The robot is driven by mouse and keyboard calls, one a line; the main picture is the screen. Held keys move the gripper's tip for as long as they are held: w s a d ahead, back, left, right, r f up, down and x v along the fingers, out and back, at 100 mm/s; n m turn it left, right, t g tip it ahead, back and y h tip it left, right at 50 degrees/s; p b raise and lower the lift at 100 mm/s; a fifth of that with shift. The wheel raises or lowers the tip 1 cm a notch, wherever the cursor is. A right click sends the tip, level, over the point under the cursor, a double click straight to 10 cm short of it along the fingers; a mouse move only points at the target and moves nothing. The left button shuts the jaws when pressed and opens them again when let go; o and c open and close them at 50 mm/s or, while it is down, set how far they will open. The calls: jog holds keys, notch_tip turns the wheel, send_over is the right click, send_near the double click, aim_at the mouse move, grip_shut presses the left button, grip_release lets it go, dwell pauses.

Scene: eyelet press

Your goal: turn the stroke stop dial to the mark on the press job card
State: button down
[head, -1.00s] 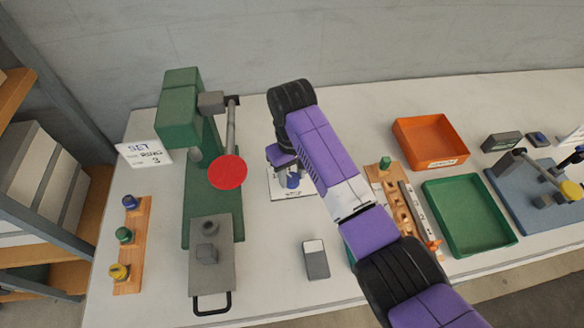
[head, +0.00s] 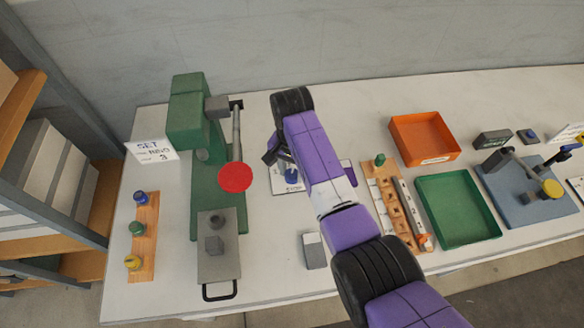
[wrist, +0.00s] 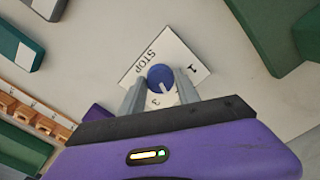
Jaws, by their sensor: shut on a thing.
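The stroke stop dial (wrist: 161,77) is a round blue knob on a white plate (wrist: 146,65) printed STOP, with a 1 and a 3 visible. Its pale pointer line runs toward the lower right in the wrist view, to the side of the 3; a finger partly hides that area. My gripper (wrist: 160,96) is shut on the dial, a grey finger on each side. In the head view the blue dial (head: 291,175) shows below my gripper (head: 287,164). The press job card (head: 152,150) stands at the left and reads SET, a blurred middle line, and 3.
The green press (head: 200,130) with a red round knob (head: 234,177) stands left of my gripper. A small grey box (head: 314,250) lies in front. A wooden rack (head: 386,190), green tray (head: 425,215) and orange bin (head: 399,143) are at the right.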

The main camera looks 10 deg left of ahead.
aim_at(292, 174)
jog(key=m, duration=0.4)
jog(key=shift+r+m+p, duration=0.15)
jog(key=shift+m+p, duration=0.15)
jog(key=shift+p, duration=0.1)
jog(key=shift+w+m, duration=0.1)
jog(key=shift+m, duration=1.8)
jog(key=c, duration=0.9)
grip_release()
jog(key=shift+r+b, duration=0.35)
jog(key=shift+r, duration=3.5)
